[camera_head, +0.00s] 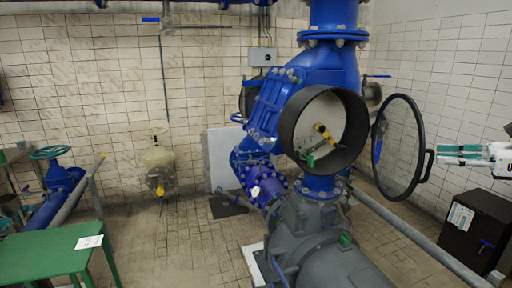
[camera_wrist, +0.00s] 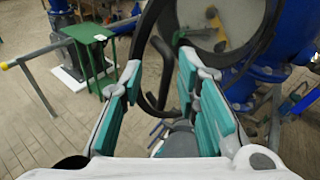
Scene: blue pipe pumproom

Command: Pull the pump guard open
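The pump guard (camera_head: 397,150) is a round see-through disc with a black rim. It stands swung away from the black round housing (camera_head: 296,130), whose inside is exposed with yellow and green parts. The guard's black handle (camera_head: 430,165) is on its right edge. My gripper (camera_head: 439,154) is at the right, its teal fingertips close to the handle. In the wrist view, the handle (camera_wrist: 165,84) shows between the spread fingers of my gripper (camera_wrist: 160,66), with gaps beside it. I cannot tell whether a finger touches it.
A grey pipe (camera_head: 420,240) runs along the floor below the guard. A dark box (camera_head: 474,232) stands at the right by the wall. The grey pump body (camera_head: 318,245) is below the housing.

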